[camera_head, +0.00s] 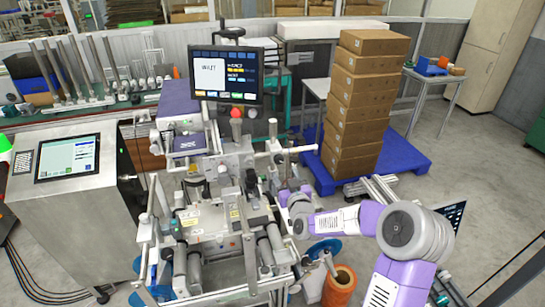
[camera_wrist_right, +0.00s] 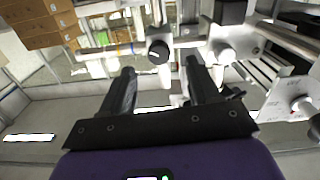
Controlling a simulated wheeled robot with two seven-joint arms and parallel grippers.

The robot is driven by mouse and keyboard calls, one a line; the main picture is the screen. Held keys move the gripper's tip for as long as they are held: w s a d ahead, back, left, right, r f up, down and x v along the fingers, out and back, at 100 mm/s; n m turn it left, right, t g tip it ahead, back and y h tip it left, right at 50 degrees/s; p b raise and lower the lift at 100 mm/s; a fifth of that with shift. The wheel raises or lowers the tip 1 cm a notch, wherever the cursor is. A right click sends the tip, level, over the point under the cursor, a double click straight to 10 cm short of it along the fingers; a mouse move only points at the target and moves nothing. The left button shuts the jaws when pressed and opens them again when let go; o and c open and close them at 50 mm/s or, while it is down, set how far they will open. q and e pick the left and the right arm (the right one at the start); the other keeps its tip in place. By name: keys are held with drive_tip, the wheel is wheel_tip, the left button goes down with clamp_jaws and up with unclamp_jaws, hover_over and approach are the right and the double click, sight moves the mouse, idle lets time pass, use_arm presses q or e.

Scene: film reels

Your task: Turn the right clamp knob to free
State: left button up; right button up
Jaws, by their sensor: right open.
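In the right wrist view a round black knob (camera_wrist_right: 158,52) with a short white mark on its face sits just beyond my fingertips, roughly between them. It looks like a clamp knob. My right gripper (camera_wrist_right: 160,66) is open, with its two dark fingers apart and nothing between them. No touch with the knob is visible. In the head view my right gripper (camera_head: 284,194) is at the right side of the labelling machine (camera_head: 215,215), small and partly hidden by its own wrist. I cannot make out the knob there. My left gripper does not show.
A pale knob (camera_wrist_right: 225,54) and a dial plate (camera_wrist_right: 298,105) lie right of the black knob in the wrist view. Metal rails and rods crowd the machine. Stacked cartons (camera_head: 358,100) stand on a blue pallet (camera_head: 405,160) behind. An orange roll (camera_head: 340,286) is below the arm.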

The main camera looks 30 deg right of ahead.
sight(280, 161)
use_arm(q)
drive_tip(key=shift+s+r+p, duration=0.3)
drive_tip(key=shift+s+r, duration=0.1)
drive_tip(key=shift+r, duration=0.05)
use_arm(e)
drive_tip(key=shift+r+x, duration=0.1)
drive_tip(key=shift+x, duration=1.45)
drive_tip(key=shift+r+x, duration=0.15)
drive_tip(key=shift+x, duration=1.4)
drive_tip(key=shift+w+d, duration=0.1)
drive_tip(key=shift+d, duration=0.05)
